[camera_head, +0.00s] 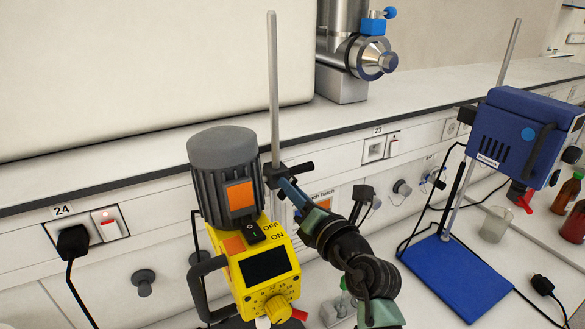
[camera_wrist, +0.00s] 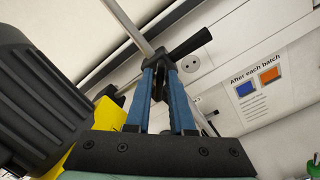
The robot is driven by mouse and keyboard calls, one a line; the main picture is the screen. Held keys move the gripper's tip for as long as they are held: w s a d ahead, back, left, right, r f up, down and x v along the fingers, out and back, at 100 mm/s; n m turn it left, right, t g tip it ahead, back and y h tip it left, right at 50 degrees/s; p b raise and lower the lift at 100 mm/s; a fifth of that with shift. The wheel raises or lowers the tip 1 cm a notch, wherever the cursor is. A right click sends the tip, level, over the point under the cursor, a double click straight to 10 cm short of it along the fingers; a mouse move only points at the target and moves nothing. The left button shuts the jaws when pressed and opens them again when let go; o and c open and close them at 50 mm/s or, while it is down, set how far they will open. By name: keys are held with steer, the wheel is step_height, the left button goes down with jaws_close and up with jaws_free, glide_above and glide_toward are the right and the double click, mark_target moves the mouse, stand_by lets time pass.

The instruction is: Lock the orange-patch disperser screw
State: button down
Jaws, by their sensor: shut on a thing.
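The orange-patch disperser (camera_head: 238,195) has a ribbed grey motor, an orange patch and a yellow body with a dial, and is mounted at a metal rod (camera_head: 273,80). Its ribbed motor fills the left of the wrist view (camera_wrist: 35,95). A black clamp sits on the rod, with a black handle (camera_head: 303,168) sticking out to the right, also in the wrist view (camera_wrist: 192,43). My gripper (camera_head: 283,184) is at the clamp, its blue fingers (camera_wrist: 161,68) shut on a dark screw below that handle. The fingers hide most of the screw.
A blue device (camera_head: 520,135) on a blue base plate (camera_head: 458,280) stands at the right, near a beaker (camera_head: 495,224) and brown bottles. A black plug (camera_head: 73,240) and cable are at the left. A steel apparatus (camera_head: 345,50) stands on the ledge behind.

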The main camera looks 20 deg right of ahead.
steer(key=shift+d+f+m+p, duration=0.1)
steer(key=shift+m+p, duration=1.2)
steer(key=shift+m, duration=1.15)
steer(key=shift+f+m+p, duration=0.1)
steer(key=shift+m+p, duration=1.2)
steer(key=shift+m, duration=1.15)
steer(key=c, duration=0.8)
jaws_free()
steer(key=shift+o, duration=0.2)
steer(key=s+d+b, duration=0.2)
steer(key=s+b, duration=0.1)
steer(key=s, duration=0.9)
steer(key=shift+s+d, duration=0.3)
steer(key=shift+s, duration=0.1)
